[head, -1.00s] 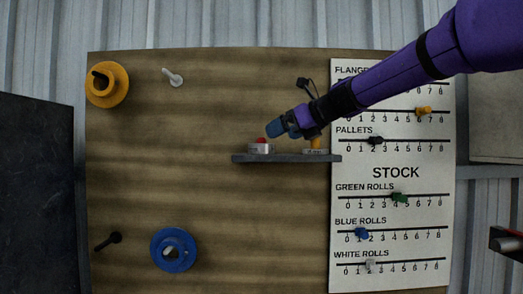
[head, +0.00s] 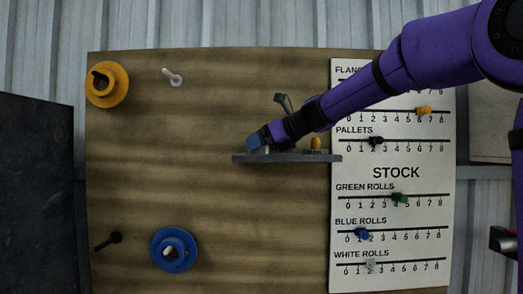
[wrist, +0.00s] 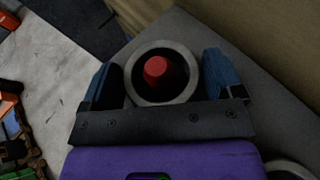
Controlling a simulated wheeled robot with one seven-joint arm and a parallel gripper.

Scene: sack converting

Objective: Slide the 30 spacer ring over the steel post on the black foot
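A pale grey ring (wrist: 160,45) stands around a red peg (wrist: 155,69) on the grey shelf (head: 286,158). No number can be read on it. My gripper (head: 252,144) is low over the left end of the shelf, with its blue fingers (wrist: 164,75) on either side of the ring. The fingers are wide apart and look close to the ring's sides; contact is not clear. In the head view my gripper hides most of the ring. A second ring (wrist: 290,172) is partly in view at the wrist view's lower right. I cannot make out a steel post on a black foot.
A yellow peg (head: 316,143) stands at the shelf's right. The board (head: 200,200) bears a yellow disc (head: 120,88), a white peg (head: 173,78), a black peg (head: 110,240) and a blue disc (head: 188,254). A stock chart (head: 395,172) with sliders is at right.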

